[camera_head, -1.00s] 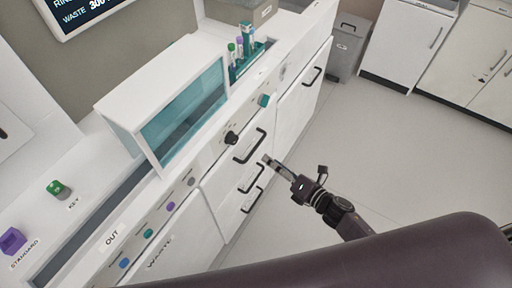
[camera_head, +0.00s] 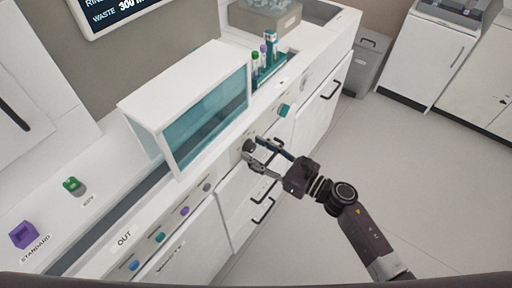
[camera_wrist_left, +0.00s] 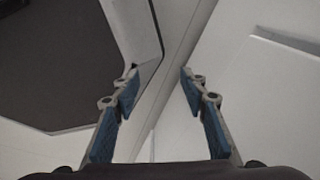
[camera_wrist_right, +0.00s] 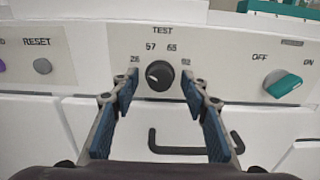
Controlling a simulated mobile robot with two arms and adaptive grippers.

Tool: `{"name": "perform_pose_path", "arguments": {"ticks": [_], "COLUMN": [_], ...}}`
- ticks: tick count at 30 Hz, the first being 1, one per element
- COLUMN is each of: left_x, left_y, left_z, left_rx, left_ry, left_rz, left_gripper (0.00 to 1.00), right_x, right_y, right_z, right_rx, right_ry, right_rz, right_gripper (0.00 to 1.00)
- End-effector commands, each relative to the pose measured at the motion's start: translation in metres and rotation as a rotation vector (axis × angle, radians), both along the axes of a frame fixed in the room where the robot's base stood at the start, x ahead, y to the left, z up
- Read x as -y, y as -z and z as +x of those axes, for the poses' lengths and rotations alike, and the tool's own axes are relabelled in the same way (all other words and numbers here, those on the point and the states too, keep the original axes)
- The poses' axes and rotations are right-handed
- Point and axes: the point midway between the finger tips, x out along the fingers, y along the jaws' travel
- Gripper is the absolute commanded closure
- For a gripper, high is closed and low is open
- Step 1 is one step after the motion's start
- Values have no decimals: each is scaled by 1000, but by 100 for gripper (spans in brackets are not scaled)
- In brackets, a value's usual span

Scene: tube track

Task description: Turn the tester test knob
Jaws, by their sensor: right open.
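The test knob (camera_wrist_right: 160,75) is a round black knob with a light pointer mark. In the right wrist view it sits on the white panel under the word TEST, among the numbers 28, 57, 65 and 92. My right gripper (camera_wrist_right: 158,92) is open, with a finger at each side of the knob in that view; I cannot tell whether they touch it. In the head view the knob (camera_head: 249,146) is at the tips of my right gripper (camera_head: 266,152). My left gripper (camera_wrist_left: 160,78) is open and empty in the left wrist view, near pale surfaces.
A teal OFF/ON switch (camera_wrist_right: 283,84) is right of the knob and a grey RESET button (camera_wrist_right: 42,66) is left. A black drawer handle (camera_wrist_right: 195,149) is below. A tube rack (camera_head: 268,68) stands on the counter, and open floor (camera_head: 350,150) lies to the right.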

Motion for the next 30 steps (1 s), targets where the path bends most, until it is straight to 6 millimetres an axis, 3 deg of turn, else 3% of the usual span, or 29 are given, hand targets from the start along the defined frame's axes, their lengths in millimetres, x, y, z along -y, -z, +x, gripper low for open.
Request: {"name": "perform_pose_path", "arguments": {"ticks": [10, 22, 30], "left_x": [0, 0, 0], "left_y": [-1, -1, -1], "left_z": [2, 4, 4], "left_rx": [2, 4, 5], "left_ry": [0, 0, 0], "left_rz": [0, -1, -1], "left_gripper": [60, 60, 60], "right_x": [-4, -4, -4], "right_y": [1, 0, 0], "right_z": [3, 3, 3], "right_rx": [-1, -1, -5], "right_ry": [0, 0, 1], "right_rz": [0, 1, 5], "right_gripper": [60, 100, 100]}}
